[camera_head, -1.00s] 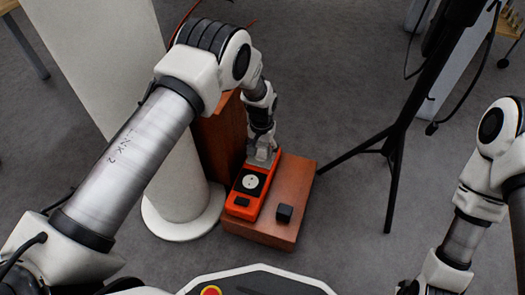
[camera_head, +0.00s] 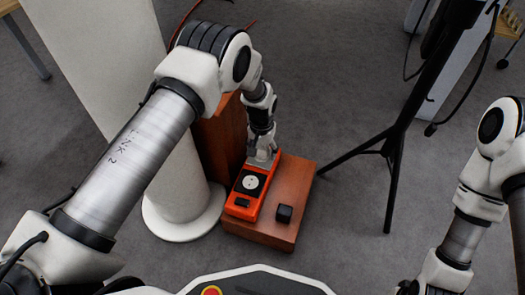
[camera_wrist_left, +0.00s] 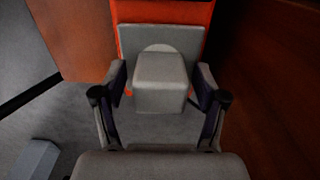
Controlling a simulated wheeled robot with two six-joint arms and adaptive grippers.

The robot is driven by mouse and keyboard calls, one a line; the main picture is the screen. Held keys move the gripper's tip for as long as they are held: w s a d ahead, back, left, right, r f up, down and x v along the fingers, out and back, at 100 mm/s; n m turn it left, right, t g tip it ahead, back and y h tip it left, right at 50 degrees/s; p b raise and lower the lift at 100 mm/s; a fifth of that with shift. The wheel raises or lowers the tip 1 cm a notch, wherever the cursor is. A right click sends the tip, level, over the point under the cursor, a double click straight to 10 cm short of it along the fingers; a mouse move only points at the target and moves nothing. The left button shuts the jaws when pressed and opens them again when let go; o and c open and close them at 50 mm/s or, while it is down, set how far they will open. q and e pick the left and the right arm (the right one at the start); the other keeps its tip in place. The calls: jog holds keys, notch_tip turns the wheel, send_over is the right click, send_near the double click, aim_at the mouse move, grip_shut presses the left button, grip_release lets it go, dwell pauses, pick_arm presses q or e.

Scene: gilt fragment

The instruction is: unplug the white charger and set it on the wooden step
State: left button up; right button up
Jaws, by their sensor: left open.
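The white charger (camera_wrist_left: 160,82) looks pale grey in the left wrist view. It sits against a grey socket panel on the orange power strip (camera_wrist_left: 165,12), between the fingers of my left gripper (camera_wrist_left: 162,90). The fingers are open, one on each side, with small gaps seen beside the charger. In the head view my left gripper (camera_head: 262,162) is at the far end of the orange power strip (camera_head: 240,210) and hides the charger. The strip lies on the wooden step (camera_head: 290,190). My right gripper is out of view.
A black block (camera_head: 284,213) sits on the step right of the strip, and a black plug (camera_head: 242,202) is on the strip's near end. A white column (camera_head: 185,220) stands left of the step. A black tripod stand (camera_head: 392,160) is at right.

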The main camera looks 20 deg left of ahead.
aim_at(262, 146)
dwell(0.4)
pick_arm(q)
grip_shut()
jog(key=shift+r+p, duration=2.85)
jog(key=shift+r, duration=0.15)
